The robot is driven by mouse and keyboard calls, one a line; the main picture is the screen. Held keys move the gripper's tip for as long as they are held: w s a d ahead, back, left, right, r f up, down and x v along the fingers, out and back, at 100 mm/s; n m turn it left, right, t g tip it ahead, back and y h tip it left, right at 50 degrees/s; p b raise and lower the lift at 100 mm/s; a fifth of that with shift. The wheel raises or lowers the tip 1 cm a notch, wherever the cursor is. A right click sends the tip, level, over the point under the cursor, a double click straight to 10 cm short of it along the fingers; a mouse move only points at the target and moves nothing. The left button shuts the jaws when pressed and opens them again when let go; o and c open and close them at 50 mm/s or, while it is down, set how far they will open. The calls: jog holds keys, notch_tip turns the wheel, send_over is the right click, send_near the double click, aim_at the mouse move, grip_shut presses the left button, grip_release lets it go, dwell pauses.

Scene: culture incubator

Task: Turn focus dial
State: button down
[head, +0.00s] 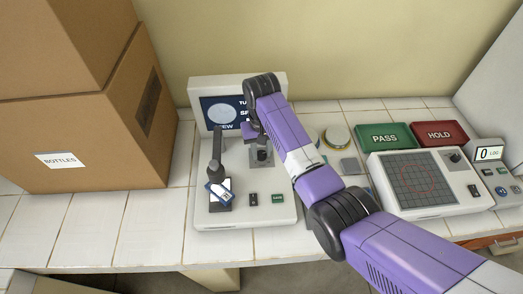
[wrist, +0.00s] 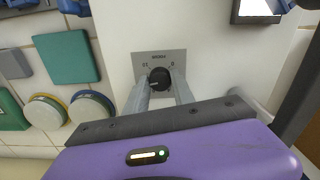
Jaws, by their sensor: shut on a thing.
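The focus dial (wrist: 160,78) is a round black knob on a grey marked plate (wrist: 146,60). In the wrist view it sits between the tips of my gripper (wrist: 160,88), which is shut on it with one grey finger on each side. A slide (head: 218,193) lies at the stage below the dark column.
Cardboard boxes (head: 80,135) stand at the left. A green PASS tray (head: 387,136) and a red HOLD tray (head: 440,134) lie at the back right. A colony counter (head: 480,196) with a grid stands in front of them. Bare tiles show left of the microscope.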

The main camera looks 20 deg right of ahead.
aim_at(261, 153)
dwell(0.4)
jog(key=c, duration=1.1)
grip_release()
jog(key=shift+r, duration=0.15)
notch_tip(261, 153, up, 8)
jog(key=shift+f+b, duration=0.2)
jog(key=shift+b, duration=0.55)
